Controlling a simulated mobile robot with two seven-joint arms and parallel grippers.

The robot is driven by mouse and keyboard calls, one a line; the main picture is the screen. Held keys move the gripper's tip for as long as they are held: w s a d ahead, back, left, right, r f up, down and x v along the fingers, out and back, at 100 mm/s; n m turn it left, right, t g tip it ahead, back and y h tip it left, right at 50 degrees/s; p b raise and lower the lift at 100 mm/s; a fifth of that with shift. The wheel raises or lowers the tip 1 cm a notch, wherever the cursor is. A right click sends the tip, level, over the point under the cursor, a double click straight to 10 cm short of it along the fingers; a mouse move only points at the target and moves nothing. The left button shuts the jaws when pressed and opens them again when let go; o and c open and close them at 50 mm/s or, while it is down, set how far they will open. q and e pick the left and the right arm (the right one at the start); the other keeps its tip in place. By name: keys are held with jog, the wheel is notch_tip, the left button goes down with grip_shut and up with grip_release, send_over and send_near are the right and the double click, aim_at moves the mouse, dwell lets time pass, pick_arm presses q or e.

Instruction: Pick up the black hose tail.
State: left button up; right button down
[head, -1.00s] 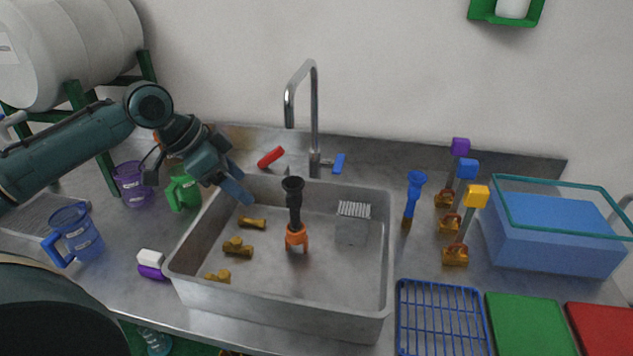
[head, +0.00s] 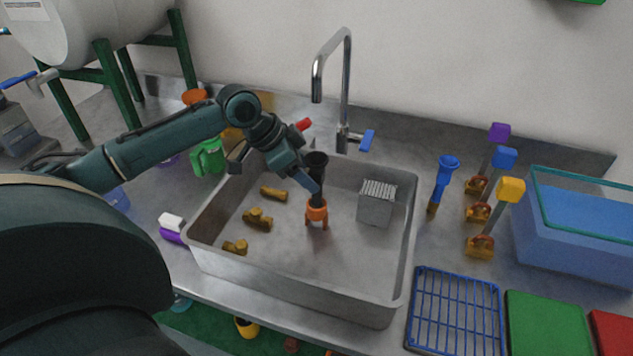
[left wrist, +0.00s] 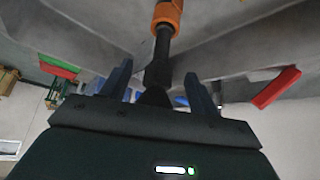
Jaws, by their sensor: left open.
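The black hose tail (head: 317,161) stands upright in an orange footed holder (head: 316,211) inside the steel sink, its wide end up. My left gripper (head: 309,182) is open beside it, reaching in from the left and partly covering its middle. In the left wrist view, the black hose tail (left wrist: 158,72) lies between the two spread fingers of my left gripper (left wrist: 160,72), with gaps showing on both sides. The orange holder (left wrist: 168,13) is beyond it at the top of that view. My right gripper is not in view.
The sink (head: 285,297) walls surround the holder. Several brass fittings (head: 257,219) lie left of it, and a grey block (head: 375,207) stands to its right. The tap (head: 346,95) rises behind. A blue funnel-topped piece (head: 442,180) stands right of the sink.

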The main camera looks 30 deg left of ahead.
aim_at(313, 178)
pick_arm(q)
jog(key=x, duration=0.3)
jog(key=shift+w+f, duration=0.1)
jog(key=shift+f, duration=0.1)
jog(key=shift+c, duration=0.2)
jog(key=c, duration=1.1)
jog(key=shift+r, duration=0.1)
